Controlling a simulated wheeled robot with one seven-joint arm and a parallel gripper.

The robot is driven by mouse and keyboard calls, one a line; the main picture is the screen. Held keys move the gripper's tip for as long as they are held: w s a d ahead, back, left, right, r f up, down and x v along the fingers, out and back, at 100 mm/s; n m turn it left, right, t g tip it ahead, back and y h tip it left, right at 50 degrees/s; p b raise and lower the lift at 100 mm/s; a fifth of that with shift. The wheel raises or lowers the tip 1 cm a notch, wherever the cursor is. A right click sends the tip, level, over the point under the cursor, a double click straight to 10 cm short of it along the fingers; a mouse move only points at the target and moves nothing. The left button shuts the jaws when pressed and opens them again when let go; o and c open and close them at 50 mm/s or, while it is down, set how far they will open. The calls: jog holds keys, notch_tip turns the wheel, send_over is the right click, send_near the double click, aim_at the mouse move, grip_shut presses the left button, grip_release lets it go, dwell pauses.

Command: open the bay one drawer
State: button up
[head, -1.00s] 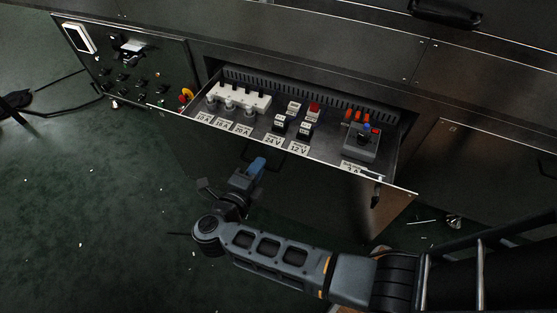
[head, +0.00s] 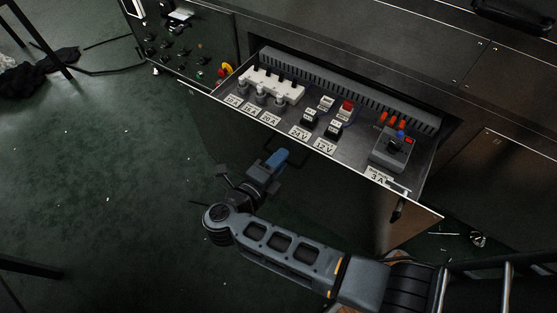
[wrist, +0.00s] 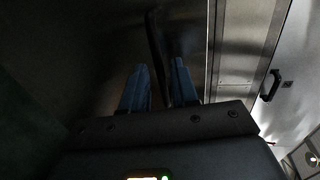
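A metal drawer (head: 255,122) stands pulled out of the cabinet in the head view, tilted across the picture. It holds a white fuse block, small switches and a grey box with a blue knob. I cannot read a bay number on it. My gripper (head: 284,156) is at the drawer front, by this handle. In the wrist view its two blue fingers (wrist: 160,72) are apart, with the dark handle bar (wrist: 157,40) running between them. Contact with the bar is too dark to tell.
A control panel (head: 190,50) with knobs and a yellow-red button is left of the drawer. A closed cabinet front (head: 500,185) is at the right; a door handle (wrist: 270,85) shows in the wrist view. Green floor (head: 120,200) is mostly clear at left, with dark cloth (head: 35,78) beyond.

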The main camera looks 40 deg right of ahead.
jog(key=shift+o, duration=0.4)
jog(key=shift+a+r, duration=0.1)
jog(key=v, duration=0.7)
jog(key=shift+s+a, duration=0.15)
jog(key=shift+a, duration=0.1)
